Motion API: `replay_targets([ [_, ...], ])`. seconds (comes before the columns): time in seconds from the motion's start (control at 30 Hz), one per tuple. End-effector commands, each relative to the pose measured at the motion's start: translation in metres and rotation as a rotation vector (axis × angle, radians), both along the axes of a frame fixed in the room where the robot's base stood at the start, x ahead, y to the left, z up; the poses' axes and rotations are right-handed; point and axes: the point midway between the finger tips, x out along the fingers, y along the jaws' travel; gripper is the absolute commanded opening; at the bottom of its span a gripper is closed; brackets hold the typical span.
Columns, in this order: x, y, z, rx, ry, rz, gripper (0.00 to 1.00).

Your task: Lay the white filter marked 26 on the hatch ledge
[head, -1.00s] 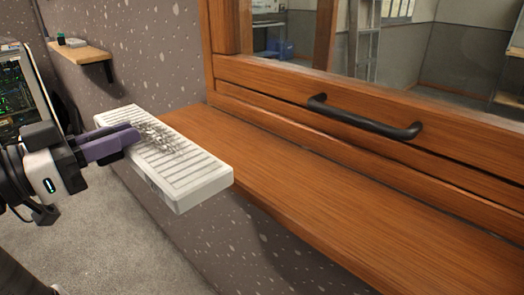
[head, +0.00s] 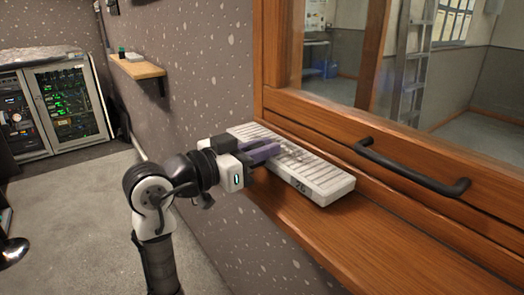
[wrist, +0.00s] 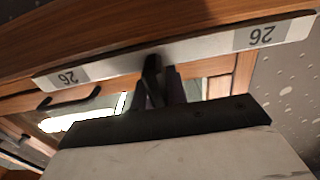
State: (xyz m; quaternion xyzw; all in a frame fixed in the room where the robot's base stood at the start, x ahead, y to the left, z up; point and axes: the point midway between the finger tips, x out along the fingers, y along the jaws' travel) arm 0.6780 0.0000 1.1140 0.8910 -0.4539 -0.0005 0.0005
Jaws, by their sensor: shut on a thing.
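The filter is level over the far part of the wooden hatch ledge (head: 330,235), close to the window frame. I cannot tell whether it touches the ledge. In the wrist view the filter's edge (wrist: 190,50) shows two upside-down 26 labels, with my dark fingers (wrist: 160,82) at its middle.
A black handle (head: 410,172) runs along the wooden hatch frame just right of the filter. The near ledge is bare. A small wooden shelf (head: 138,68) with small items is on the speckled wall. An equipment rack (head: 65,105) stands at the far left.

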Motion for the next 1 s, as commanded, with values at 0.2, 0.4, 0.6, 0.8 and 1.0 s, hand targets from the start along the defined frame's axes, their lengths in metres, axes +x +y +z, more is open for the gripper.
replay_targets([
  [0.2,-0.001,0.0,-0.011,0.0,-0.002,0.0,0.0],
  [0.4,-0.001,0.0,-0.012,0.0,-0.002,0.0,0.0],
  [0.6,0.0,0.0,-0.015,0.001,-0.002,0.0,0.21],
  [0.8,0.0,0.0,-0.015,0.001,-0.001,0.0,0.36],
  [1.0,0.0,0.0,-0.014,0.001,-0.002,0.0,0.36],
])
